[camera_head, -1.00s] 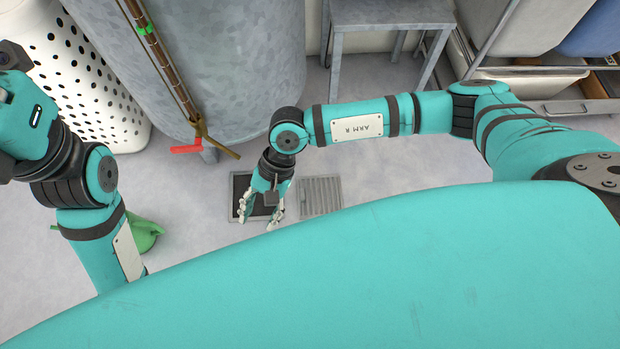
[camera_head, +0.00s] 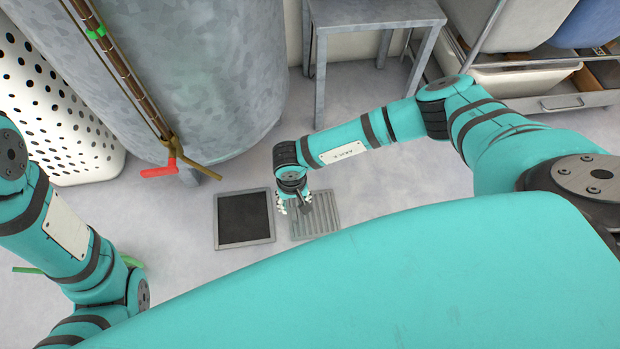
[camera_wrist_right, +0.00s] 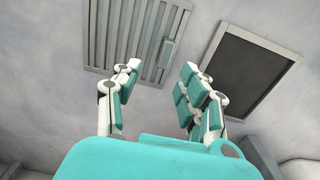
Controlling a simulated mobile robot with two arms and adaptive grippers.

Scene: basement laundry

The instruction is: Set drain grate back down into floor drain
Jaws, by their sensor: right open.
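The drain grate (camera_head: 326,222) is a grey slatted square lying flat on the floor, just right of the floor drain (camera_head: 244,191). The drain is a dark square opening with a grey frame (camera_head: 218,222). In the right wrist view the grate (camera_wrist_right: 144,30) shows at top left with a small raised tab, and the drain (camera_wrist_right: 244,62) at right. My right gripper (camera_head: 294,207) is over the left part of the grate, open and empty; its fingers (camera_wrist_right: 160,95) stand apart in the wrist view. My left arm is at the left edge; its gripper is out of view.
A large galvanized tank (camera_head: 195,80) stands behind the drain, with a pipe and red-handled tap (camera_head: 172,165) in front. A white perforated basket (camera_head: 50,120) is at left. A grey metal table (camera_head: 375,14) is at the back. Floor around the drain is clear.

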